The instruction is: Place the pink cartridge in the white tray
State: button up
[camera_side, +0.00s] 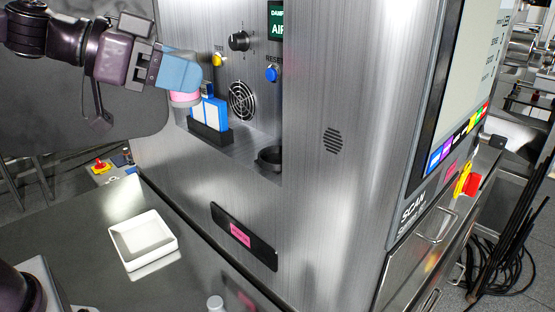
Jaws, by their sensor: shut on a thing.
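My gripper (184,82) is at the upper left, its blue finger pads shut on the pink cartridge (185,97). Only the pink lower part of the cartridge shows below the pads; the rest is hidden. It is held up beside the machine's recess, just left of a blue and white cartridge. The white tray (143,241) is a shallow square dish on the grey table, well below my gripper. It looks empty.
A blue and white cartridge (209,112) stands in a black holder (211,134) in the recess. A black round cup (270,158) sits to its right. The metal machine (320,220) fills the middle. A black panel with a pink label (240,235) is on its front.

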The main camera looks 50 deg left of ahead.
jog(key=w+d+f, duration=0.1)
jog(key=w+f, duration=0.2)
jog(key=w, duration=0.1)
jog(key=w+f, duration=0.2)
jog(key=w, duration=0.2)
jog(key=w+d+f, duration=0.1)
jog(key=w+f, duration=0.2)
jog(key=w, duration=0.1)
jog(key=shift+w+d+f, duration=0.25)
jog(key=shift+d+f, duration=0.05)
jog(key=shift+d, duration=0.05)
jog(key=shift+w+f, duration=0.25)
jog(key=shift+f, duration=0.05)
jog(key=shift+w+d+f, duration=0.1)
jog(key=shift+w+f, duration=0.1)
jog(key=shift+f, duration=0.65)
jog(key=shift+w+f, duration=0.15)
jog(key=shift+f, duration=0.7)
jog(key=shift+f, duration=0.15)
jog(key=o, duration=0.9)
jog(key=shift+o, duration=0.2)
